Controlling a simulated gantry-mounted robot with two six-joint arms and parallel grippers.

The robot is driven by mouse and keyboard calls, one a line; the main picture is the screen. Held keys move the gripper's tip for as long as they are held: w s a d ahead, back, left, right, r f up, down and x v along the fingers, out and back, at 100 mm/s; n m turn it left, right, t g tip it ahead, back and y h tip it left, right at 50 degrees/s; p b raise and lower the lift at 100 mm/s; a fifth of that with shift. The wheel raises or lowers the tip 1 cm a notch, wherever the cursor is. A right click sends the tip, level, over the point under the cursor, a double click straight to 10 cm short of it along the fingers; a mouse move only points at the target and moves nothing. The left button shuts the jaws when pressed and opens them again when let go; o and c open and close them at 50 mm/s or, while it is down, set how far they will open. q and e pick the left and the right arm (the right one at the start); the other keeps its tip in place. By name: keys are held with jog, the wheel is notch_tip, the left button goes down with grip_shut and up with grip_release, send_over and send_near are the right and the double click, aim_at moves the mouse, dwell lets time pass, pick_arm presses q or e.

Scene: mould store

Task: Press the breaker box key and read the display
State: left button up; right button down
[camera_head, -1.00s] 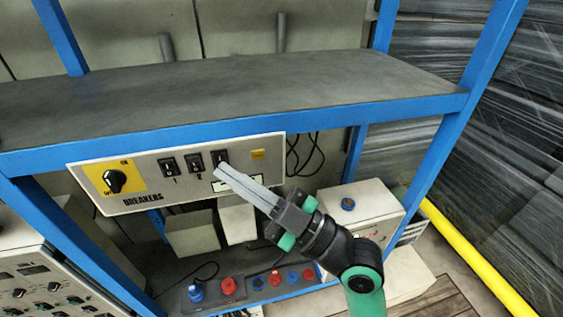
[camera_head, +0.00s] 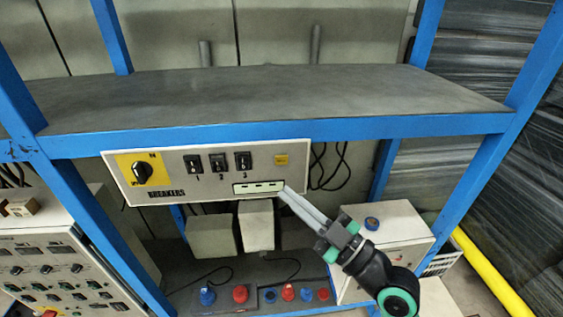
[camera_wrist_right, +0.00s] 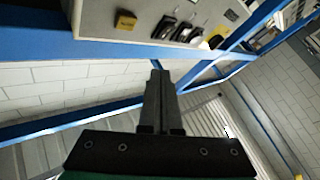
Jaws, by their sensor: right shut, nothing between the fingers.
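The breaker box (camera_head: 218,203) is a pale panel marked BREAKERS under the shelf's front edge. A small yellow square key (camera_head: 281,160) is at its upper right, and shows in the right wrist view (camera_wrist_right: 125,20). The display (camera_head: 258,187) is a pale strip with small dark marks, too small to read, at its lower right. My right gripper (camera_head: 284,191) is shut and empty. In the head view its tips overlap the display's right end, below the yellow key; contact cannot be told. In the wrist view its tips (camera_wrist_right: 157,68) appear apart from the panel. My left gripper is out of view.
Three numbered black switches (camera_head: 218,163) and a rotary knob (camera_head: 142,173) sit on the panel. The blue-framed shelf (camera_head: 260,95) is bare above. A control console (camera_head: 60,262) stands lower left. A pale box with a blue button (camera_head: 372,223) stands below my right arm.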

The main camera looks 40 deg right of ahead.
aim_at(281, 160)
jog(key=shift+w+d+b, duration=0.7)
jog(key=shift+w+d, duration=0.45)
jog(key=shift+w, duration=0.25)
jog(key=shift+w+d+b, duration=0.7)
jog(key=shift+w+d, duration=0.4)
jog(key=shift+w, duration=0.3)
jog(key=shift+w+d+b, duration=0.25)
jog(key=shift+w+b, duration=0.1)
jog(key=shift+b, duration=0.05)
jog(key=shift+w+d+b, duration=0.2)
jog(key=shift+w+b, duration=0.05)
jog(key=shift+b, duration=0.05)
dwell(0.3)
jog(key=shift+s, duration=0.1)
jog(key=shift+s+a, duration=0.5)
